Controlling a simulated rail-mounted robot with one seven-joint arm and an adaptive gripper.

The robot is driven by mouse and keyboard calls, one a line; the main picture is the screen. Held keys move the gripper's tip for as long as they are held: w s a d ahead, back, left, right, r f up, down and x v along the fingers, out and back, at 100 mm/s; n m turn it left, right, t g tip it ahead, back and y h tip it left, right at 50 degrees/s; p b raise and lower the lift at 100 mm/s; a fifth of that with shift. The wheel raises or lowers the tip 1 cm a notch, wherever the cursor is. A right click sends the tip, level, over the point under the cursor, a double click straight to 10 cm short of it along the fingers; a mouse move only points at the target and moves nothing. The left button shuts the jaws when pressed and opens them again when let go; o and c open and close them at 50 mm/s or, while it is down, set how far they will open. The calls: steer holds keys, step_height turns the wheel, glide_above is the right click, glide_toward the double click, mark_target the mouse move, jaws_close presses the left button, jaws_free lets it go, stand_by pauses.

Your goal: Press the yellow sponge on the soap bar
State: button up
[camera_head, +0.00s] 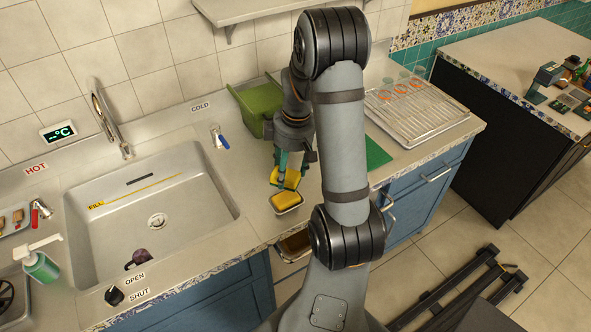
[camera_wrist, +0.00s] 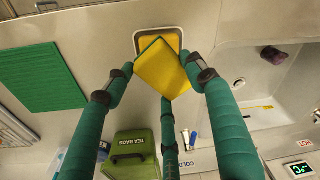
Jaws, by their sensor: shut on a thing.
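The yellow sponge (camera_head: 291,179) is held in my gripper (camera_head: 284,170), whose teal fingers are shut on it. In the wrist view the sponge (camera_wrist: 163,70) is tilted between the fingertips of my gripper (camera_wrist: 163,80). The yellow soap bar (camera_head: 287,199) lies in a small metal dish (camera_head: 290,210) near the counter's front edge. The sponge is just behind the soap bar in the head view. In the wrist view it covers most of the soap bar (camera_wrist: 147,41). I cannot tell whether sponge and soap touch.
A sink (camera_head: 200,195) lies to the left, with a tap (camera_head: 108,125). A green tea bag box (camera_head: 258,103) stands behind my gripper. A green mat (camera_head: 377,153) and a drying rack (camera_head: 415,110) are to the right. An open drawer (camera_head: 293,245) is below the dish.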

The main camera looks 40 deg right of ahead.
steer(key=shift+w+d+n, duration=0.1)
steer(key=shift+w+n, duration=0.2)
steer(key=shift+n, duration=0.2)
steer(key=shift+f, duration=0.1)
steer(key=shift+f+b, duration=2.25)
steer(key=shift+f, duration=0.65)
steer(key=shift+s+f+b, duration=0.15)
steer(key=shift+f+b, duration=0.4)
steer(key=shift+b, duration=0.15)
steer(key=shift+r, duration=0.15)
steer(key=shift+r+p, duration=2.7)
steer(key=shift+r, duration=0.7)
